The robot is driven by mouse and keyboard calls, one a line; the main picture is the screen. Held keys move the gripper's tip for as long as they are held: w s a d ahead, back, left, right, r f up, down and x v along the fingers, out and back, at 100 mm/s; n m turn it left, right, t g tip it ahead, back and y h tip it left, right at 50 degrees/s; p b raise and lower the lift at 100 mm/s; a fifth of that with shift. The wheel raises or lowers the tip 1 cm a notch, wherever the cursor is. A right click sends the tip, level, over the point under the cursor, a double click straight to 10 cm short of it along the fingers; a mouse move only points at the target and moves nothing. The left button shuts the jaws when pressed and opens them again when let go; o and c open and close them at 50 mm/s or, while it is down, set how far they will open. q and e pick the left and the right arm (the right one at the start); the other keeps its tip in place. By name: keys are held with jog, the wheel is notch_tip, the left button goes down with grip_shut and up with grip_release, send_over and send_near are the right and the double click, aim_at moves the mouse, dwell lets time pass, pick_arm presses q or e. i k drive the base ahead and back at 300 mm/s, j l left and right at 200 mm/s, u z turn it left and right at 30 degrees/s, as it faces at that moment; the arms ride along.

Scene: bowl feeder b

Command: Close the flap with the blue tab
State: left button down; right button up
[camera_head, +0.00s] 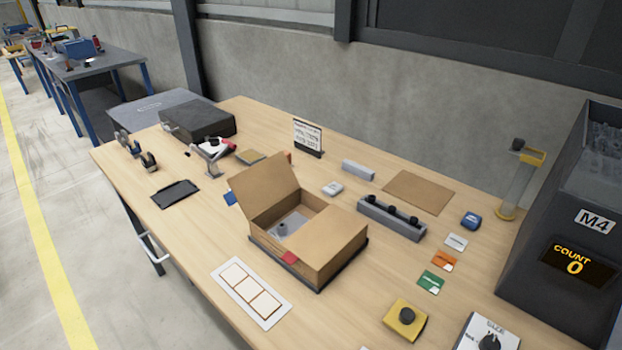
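A cardboard box (331,266) stands on the wooden table on a dark base. Its left flap (265,189) stands raised and leans a little to the left. Its right flap (327,239) lies flat over the right part of the box. A red tab (289,258) shows at the front edge of the right flap. A blue piece (231,198), likely the blue tab, shows beside the left edge of the raised flap, partly hidden. Through the open left part I see a grey insert (293,224) with a knob-like part. Neither gripper is in view.
A white tray (251,292) lies in front of the box. A grey block with black knobs (391,217) is to its right. A yellow button box (405,320) and coloured cards (443,261) lie farther right. A dark machine (570,230) stands at the right edge.

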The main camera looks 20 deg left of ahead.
aim_at(255, 188)
jog(key=j+z, duration=1.2)
jog(key=k+j+z, duration=0.1)
jog(key=z, duration=0.3)
jog(key=k+j+z, duration=0.2)
jog(key=j, duration=0.4)
jog(key=k+j+z, duration=0.2)
jog(key=k+j, duration=0.25)
jog(key=j, duration=0.15)
jog(key=k+j+z, duration=0.15)
jog(key=k+j, duration=0.9)
jog(key=j, duration=0.25)
jog(key=k+j, duration=0.35)
jog(key=j+z, duration=0.05)
jog(key=j, duration=0.1)
